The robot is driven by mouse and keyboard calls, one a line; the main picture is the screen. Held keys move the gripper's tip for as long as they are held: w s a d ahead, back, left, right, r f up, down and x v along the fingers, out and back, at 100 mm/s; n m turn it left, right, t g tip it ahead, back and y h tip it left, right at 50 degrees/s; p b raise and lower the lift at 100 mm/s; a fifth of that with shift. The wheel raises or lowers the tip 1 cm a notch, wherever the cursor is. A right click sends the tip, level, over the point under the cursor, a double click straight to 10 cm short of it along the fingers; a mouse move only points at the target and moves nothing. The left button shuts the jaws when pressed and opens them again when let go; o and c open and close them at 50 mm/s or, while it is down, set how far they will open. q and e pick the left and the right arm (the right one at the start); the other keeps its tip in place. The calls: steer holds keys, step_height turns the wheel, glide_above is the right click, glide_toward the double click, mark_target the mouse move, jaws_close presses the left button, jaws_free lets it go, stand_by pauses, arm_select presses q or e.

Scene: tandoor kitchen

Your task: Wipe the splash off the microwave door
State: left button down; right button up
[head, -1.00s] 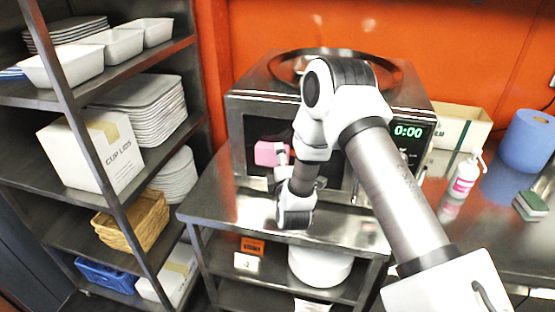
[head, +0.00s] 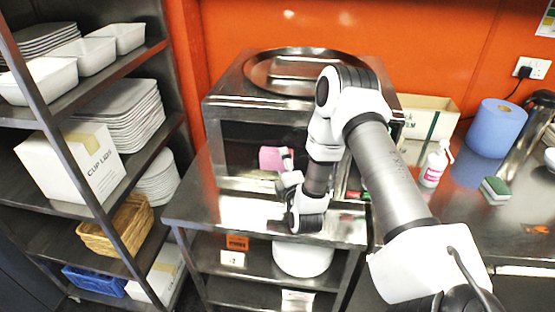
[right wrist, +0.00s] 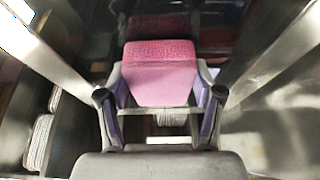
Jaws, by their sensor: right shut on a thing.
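The microwave (head: 232,108) stands on a steel table, with its dark-windowed door (head: 237,143) facing me. My right gripper (head: 287,165) is shut on a pink sponge (head: 271,158) and holds it in front of the door window. In the right wrist view the sponge (right wrist: 160,82) sits between both fingers, its far edge close to the dark door. I cannot tell whether it touches the glass. I cannot make out a splash; my right arm hides the right part of the microwave front. My left gripper is not in view.
A steel rack (head: 80,135) with trays and boxes stands at the left. On the right counter are a spray bottle (head: 433,167), a blue paper roll (head: 495,128), a green-and-white sponge (head: 495,190) and a cardboard box (head: 430,115). The table strip before the microwave is clear.

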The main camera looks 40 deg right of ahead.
mark_target(266, 162)
steer(key=shift+w+a+f+b, duration=0.1)
steer(key=shift+w+a+b, duration=0.6)
steer(key=shift+w+a, duration=0.65)
steer(key=shift+w, duration=0.25)
steer(key=shift+w+a+b, duration=0.7)
steer(key=shift+w+a, duration=0.65)
steer(key=shift+w, duration=0.2)
steer(key=shift+s, duration=0.1)
steer(key=shift+s+a, duration=0.1)
steer(key=shift+s, duration=0.15)
steer(key=shift+s+a, duration=0.9)
steer(key=shift+a, duration=0.2)
steer(key=shift+s+a, duration=0.85)
steer(key=shift+a, duration=0.2)
